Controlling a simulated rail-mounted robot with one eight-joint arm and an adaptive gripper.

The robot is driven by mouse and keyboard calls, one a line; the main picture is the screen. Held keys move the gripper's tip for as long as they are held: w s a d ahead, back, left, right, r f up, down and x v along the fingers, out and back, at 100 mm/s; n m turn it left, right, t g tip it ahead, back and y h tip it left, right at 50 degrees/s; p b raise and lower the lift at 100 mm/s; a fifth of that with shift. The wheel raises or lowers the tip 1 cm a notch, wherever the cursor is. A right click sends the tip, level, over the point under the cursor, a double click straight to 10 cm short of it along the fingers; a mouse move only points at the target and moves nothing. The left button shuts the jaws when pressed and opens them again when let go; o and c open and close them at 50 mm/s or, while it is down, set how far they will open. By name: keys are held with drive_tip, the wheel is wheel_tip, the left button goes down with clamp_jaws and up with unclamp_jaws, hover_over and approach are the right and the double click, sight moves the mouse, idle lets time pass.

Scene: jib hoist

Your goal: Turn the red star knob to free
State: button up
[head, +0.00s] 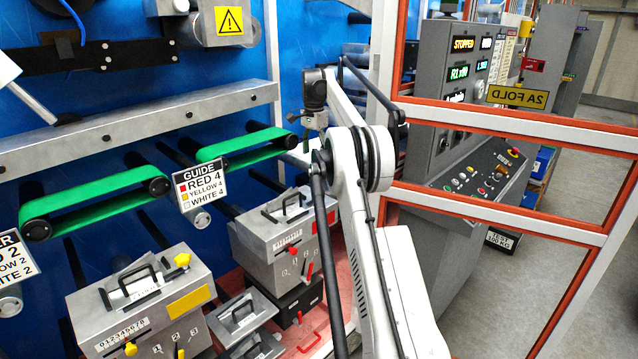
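My gripper (300,130) hangs at the end of my arm, above and behind the box in the picture, near the right end of a green belt. It appears apart from the box; its fingers are too small to read.
A similar box with yellow knobs (135,305) stands at lower left. Green belts (90,197) and a guide sign (201,187) are above the boxes. A red-framed guard (520,224) and control console (470,170) stand on the right. Smaller grey lids (240,318) lie between the boxes.

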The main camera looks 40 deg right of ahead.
sight(319, 189)
drive_tip(key=shift+m, duration=0.3)
drive_tip(key=f, duration=0.5)
drive_tip(key=d+f+p, duration=0.1)
drive_tip(key=f, duration=0.4)
drive_tip(key=f+p, duration=0.1)
drive_tip(key=f, duration=0.4)
drive_tip(key=shift+s+d, duration=0.15)
drive_tip(key=shift+d, duration=0.25)
drive_tip(key=shift+c, duration=0.2)
drive_tip(key=c, duration=1.1)
